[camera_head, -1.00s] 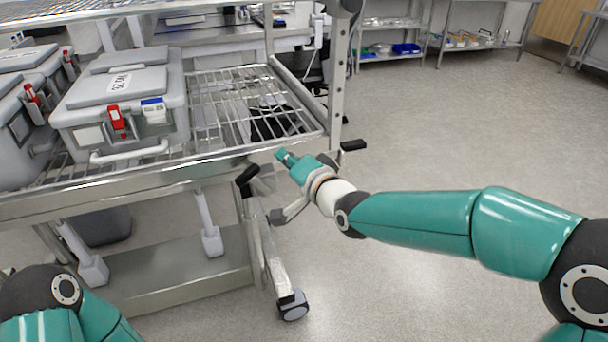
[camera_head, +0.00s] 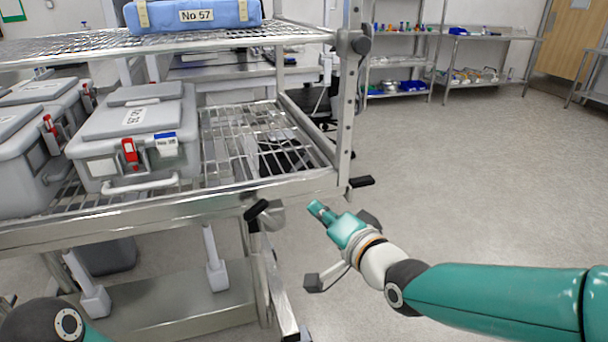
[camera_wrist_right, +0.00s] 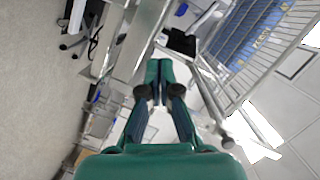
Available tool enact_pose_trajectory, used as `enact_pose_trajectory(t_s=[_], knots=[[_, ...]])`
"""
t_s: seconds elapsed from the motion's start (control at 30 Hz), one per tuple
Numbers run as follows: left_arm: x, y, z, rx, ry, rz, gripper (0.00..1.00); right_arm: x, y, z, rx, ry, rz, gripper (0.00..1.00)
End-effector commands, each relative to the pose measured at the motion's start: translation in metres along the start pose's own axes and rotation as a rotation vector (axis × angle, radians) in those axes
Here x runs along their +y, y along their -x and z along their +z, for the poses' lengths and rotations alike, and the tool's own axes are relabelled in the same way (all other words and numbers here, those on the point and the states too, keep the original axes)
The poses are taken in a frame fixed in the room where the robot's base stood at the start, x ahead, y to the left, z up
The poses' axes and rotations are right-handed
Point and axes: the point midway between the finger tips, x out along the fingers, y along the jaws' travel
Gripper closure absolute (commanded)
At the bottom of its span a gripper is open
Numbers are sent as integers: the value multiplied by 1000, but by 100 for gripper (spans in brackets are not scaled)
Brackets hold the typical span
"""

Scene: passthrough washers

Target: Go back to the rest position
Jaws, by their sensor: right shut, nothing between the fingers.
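My right gripper (camera_head: 316,208) is teal and sits just in front of the metal rack's lower right corner, to the right of a black-tipped lever. In the right wrist view its fingers (camera_wrist_right: 158,66) are closed together with nothing between them. My right arm reaches in from the right edge. My left arm shows only as a joint at the bottom left of the head view; its gripper is out of view.
A wheeled metal rack (camera_head: 180,212) carries grey boxes (camera_head: 135,135) on its lower shelf and a blue case (camera_head: 193,14) above. The shelf's right part is empty. Open floor (camera_head: 470,180) lies to the right. More shelves (camera_head: 400,80) stand at the back.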

Motion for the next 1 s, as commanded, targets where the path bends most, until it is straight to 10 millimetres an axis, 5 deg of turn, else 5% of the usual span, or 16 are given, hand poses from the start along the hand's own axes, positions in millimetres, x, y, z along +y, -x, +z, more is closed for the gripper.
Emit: enact_pose_trajectory(t_s=[0.17,0.33,0.47,0.6,0.8,1.0], knots=[[0,0,0,0,0,0,60,74,-14,13,-32,-38,133,100],[0,0,0,0,0,0,60,187,-10,58,-119,-120,347,100],[0,0,0,0,0,0,60,270,15,109,-225,-151,521,100],[0,0,0,0,0,0,60,343,61,171,-378,-158,692,100],[0,0,0,0,0,0,60,398,138,252,-640,-117,840,100],[0,0,0,0,0,0,60,402,197,300,-911,40,832,100]])
